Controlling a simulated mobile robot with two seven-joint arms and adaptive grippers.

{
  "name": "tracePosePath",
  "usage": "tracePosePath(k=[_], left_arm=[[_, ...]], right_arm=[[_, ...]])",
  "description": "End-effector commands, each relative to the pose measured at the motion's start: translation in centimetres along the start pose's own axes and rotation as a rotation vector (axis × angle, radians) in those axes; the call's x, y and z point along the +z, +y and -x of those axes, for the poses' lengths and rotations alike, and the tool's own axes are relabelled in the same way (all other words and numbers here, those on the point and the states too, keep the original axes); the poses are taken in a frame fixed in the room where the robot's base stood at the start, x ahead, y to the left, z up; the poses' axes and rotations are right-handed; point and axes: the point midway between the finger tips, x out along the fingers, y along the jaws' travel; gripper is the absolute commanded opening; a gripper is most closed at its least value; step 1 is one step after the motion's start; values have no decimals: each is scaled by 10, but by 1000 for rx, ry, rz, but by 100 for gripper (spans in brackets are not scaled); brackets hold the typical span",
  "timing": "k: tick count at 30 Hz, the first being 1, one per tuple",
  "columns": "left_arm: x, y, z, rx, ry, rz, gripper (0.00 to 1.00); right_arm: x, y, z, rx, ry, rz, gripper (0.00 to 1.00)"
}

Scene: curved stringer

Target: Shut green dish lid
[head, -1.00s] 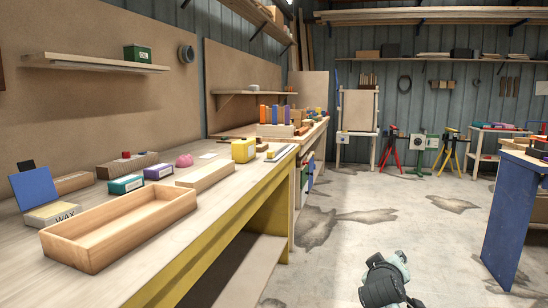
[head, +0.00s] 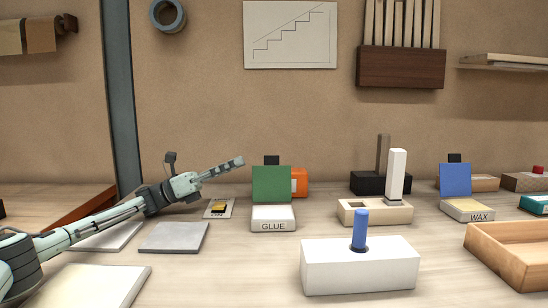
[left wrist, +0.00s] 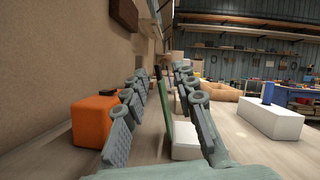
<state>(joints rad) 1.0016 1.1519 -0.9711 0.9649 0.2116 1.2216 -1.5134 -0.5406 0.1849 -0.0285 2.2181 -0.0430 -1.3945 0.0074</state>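The glue dish (head: 273,219) is a white box marked GLUE on the bench. Its green lid (head: 272,183) stands upright at the back with a dark tab on top, so the dish is open. In the left wrist view the green lid (left wrist: 167,115) shows nearly edge-on between the finger lines, with the white dish (left wrist: 186,152) below it. My left gripper (head: 238,161) reaches in from the left, its tips just left of the lid's upper part and apart from it in the picture. Its fingers (left wrist: 160,75) are spread and hold nothing. My right gripper is out of view.
An orange box (head: 299,182) stands behind the lid. A white block with a blue peg (head: 360,231) is front right. A WAX dish with a raised blue lid (head: 455,180) and a wooden tray (head: 511,264) are further right. Flat plates (head: 174,238) lie under my left arm.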

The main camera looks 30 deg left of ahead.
Motion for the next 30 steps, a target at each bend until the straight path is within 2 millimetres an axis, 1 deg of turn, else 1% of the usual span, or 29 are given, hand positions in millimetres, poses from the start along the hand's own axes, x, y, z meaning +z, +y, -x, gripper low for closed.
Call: tracePosePath(k=[1, 6, 10, 13, 18, 27, 29, 30], left_arm=[[-2, 0, -14, -5, -1, 1, 28], [-15, 4, -48, -2, 0, 1, 28], [-24, 7, -69, -1, 0, 1, 28], [-24, 7, -83, 0, -1, -1, 28], [-24, 8, -94, 3, 0, -2, 28], [-25, 8, -96, 3, 0, -1, 28], [-25, 8, -96, 3, 0, -1, 21], [-25, 8, -96, 3, 0, -1, 16]], right_arm=[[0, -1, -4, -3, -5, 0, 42], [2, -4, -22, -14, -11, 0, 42], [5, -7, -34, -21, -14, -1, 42], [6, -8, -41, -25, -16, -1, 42], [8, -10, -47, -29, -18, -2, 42], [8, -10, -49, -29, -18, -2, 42], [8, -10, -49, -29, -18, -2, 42], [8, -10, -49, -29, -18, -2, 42]])
